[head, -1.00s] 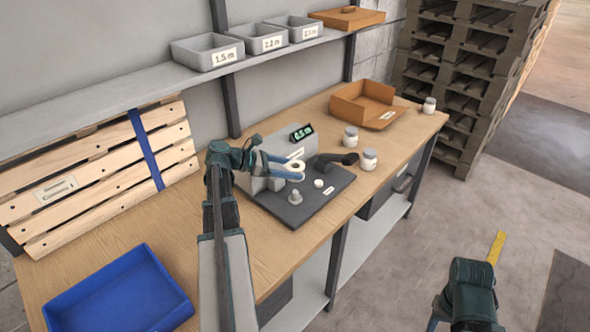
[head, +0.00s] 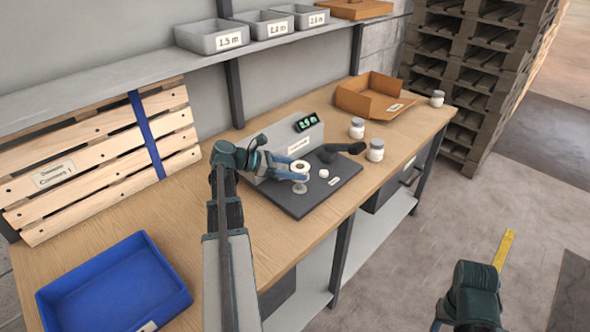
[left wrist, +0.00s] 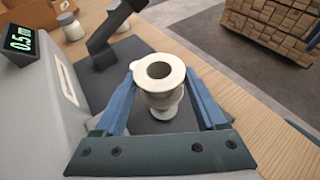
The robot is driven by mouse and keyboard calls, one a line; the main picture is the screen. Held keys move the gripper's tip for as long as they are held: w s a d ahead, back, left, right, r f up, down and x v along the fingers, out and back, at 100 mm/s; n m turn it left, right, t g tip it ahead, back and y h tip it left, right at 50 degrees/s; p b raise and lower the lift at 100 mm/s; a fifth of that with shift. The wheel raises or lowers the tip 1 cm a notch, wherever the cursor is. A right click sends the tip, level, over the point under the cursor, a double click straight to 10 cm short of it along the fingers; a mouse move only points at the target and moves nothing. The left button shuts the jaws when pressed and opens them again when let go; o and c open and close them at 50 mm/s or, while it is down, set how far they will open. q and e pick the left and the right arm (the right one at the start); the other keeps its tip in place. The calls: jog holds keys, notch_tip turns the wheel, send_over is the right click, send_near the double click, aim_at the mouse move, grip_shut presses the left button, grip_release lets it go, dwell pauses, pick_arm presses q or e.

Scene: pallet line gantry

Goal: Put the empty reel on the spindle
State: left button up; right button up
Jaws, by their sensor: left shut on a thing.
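My left gripper (head: 288,170) is shut on the white empty reel (head: 300,165), which is upright with its round hole facing up. The reel also shows between the blue fingers in the left wrist view (left wrist: 158,71). The pale spindle (head: 299,188) stands on the dark base plate (head: 325,192), directly under the reel in the head view. The reel hides the spindle's top, so I cannot tell whether the two touch or the spindle enters the hole. My right gripper (head: 437,321) is cut off at the bottom edge, away from the bench; its opening is unclear.
A grey machine box (head: 290,150) with a lit display stands behind the plate. White jars (head: 375,150), a cardboard box (head: 368,95) and a blue tray (head: 115,285) are farther off.

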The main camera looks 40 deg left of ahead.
aim_at(293, 188)
pick_arm(q)
jog(key=shift+f+b, duration=2.15)
jog(key=shift+f, duration=0.25)
jog(key=o, duration=1.4)
jog(key=shift+r, duration=0.1)
jog(key=shift+a, duration=0.15)
jog(key=shift+s+a+r, duration=0.15)
jog(key=shift+a+r, duration=0.05)
jog(key=p+v, duration=0.5)
jog(key=v, duration=0.8)
jog(key=shift+s+f, duration=0.1)
jog(key=shift+s, duration=0.05)
